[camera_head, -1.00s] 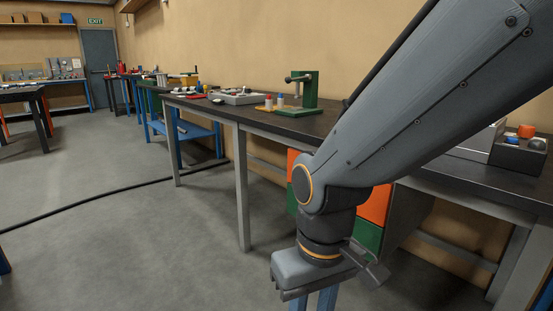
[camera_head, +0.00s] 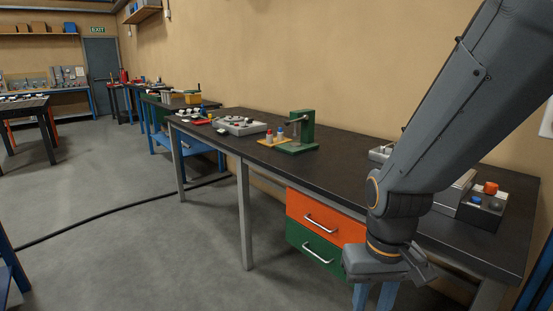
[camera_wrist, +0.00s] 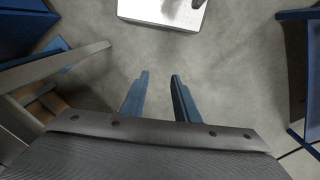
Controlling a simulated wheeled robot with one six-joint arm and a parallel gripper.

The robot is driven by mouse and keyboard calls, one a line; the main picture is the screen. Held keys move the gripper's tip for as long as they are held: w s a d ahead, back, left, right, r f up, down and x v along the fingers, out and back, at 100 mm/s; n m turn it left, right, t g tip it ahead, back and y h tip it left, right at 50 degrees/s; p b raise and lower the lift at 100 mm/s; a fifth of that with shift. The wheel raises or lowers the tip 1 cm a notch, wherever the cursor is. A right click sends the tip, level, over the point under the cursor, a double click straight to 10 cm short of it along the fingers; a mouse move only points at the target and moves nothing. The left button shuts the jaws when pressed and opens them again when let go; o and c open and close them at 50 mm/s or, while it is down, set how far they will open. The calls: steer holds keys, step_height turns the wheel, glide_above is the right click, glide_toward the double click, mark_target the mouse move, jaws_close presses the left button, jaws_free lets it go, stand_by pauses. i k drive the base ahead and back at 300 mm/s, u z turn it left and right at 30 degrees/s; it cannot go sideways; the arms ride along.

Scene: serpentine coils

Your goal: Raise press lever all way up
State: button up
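The press (camera_head: 306,128) is a small green stand on the dark workbench, near the middle of the head view. A grey part (camera_head: 291,123) shows on its left side; I cannot tell for sure whether it is the lever, or how high the lever is. My gripper (camera_head: 374,296) hangs low in front of the bench, pointing down, to the right of the press and well apart from it. In the wrist view its two blue fingers (camera_wrist: 159,82) are apart with only floor between them. The press is not in the wrist view.
The workbench (camera_head: 360,151) has orange (camera_head: 325,216) and green (camera_head: 315,247) drawers below. A yellow board (camera_head: 272,141) with pegs and a grey tray (camera_head: 240,126) stand left of the press.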

mark_target(286, 123)
steer(key=u, duration=0.35)
steer(key=i, duration=0.35)
steer(key=u, duration=1)
steer(key=i, duration=1.2)
steer(key=z, duration=0.65)
steer(key=i, duration=0.55)
steer(key=z, duration=0.6)
